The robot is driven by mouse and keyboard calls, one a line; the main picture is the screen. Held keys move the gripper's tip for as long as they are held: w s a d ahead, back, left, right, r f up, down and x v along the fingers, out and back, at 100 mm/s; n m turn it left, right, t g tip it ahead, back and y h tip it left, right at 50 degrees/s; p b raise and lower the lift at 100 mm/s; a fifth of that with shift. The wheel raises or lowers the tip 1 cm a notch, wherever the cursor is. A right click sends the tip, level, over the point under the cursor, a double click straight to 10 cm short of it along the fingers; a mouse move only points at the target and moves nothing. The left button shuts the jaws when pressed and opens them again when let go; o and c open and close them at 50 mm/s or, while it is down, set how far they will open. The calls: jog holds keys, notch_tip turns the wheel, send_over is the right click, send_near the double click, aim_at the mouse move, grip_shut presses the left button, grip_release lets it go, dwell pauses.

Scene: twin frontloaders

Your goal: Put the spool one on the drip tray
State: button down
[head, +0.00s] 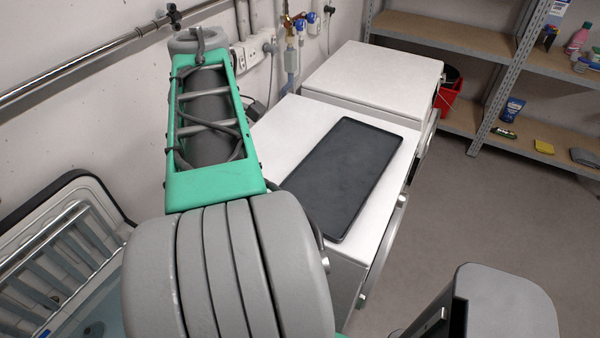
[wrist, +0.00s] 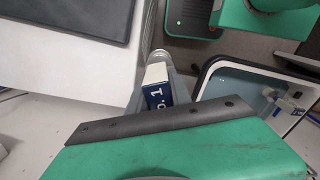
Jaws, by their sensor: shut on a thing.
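The drip tray (head: 342,178) is a flat dark rectangle lying on the white top of the nearer machine. Its bare surface also shows at the top left of the wrist view (wrist: 65,18). My gripper (wrist: 160,68) is shut on a small white and dark-blue piece marked "o. 1", the spool one (wrist: 157,92). The spool is partly hidden by the gripper, and its lower end is out of sight. It is apart from the tray, which lies to its upper left in the wrist view. My gripper is not visible in the head view.
A second white machine (head: 375,78) stands behind the first. Shelves (head: 455,35) with bottles and sponges are at the right. A basin (wrist: 207,75) with bluish contents lies right of my gripper in the wrist view. Pipes and taps run along the wall. The tray is clear.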

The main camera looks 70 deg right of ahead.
jog(key=s+d+r+n+b, duration=0.1)
jog(key=s+r+n, duration=0.1)
jog(key=s, duration=0.9)
jog(key=s+d+r+n+b, duration=0.1)
jog(key=s+b, duration=0.1)
jog(key=s, duration=0.9)
jog(key=w+d+f+p, duration=0.2)
jog(key=w+d+f, duration=0.2)
jog(key=d+f, duration=0.8)
jog(key=shift+d+f, duration=0.4)
jog(key=shift+d, duration=0.35)
jog(key=shift+f, duration=0.2)
jog(key=c, duration=1.2)
grip_release()
jog(key=shift+o, duration=0.2)
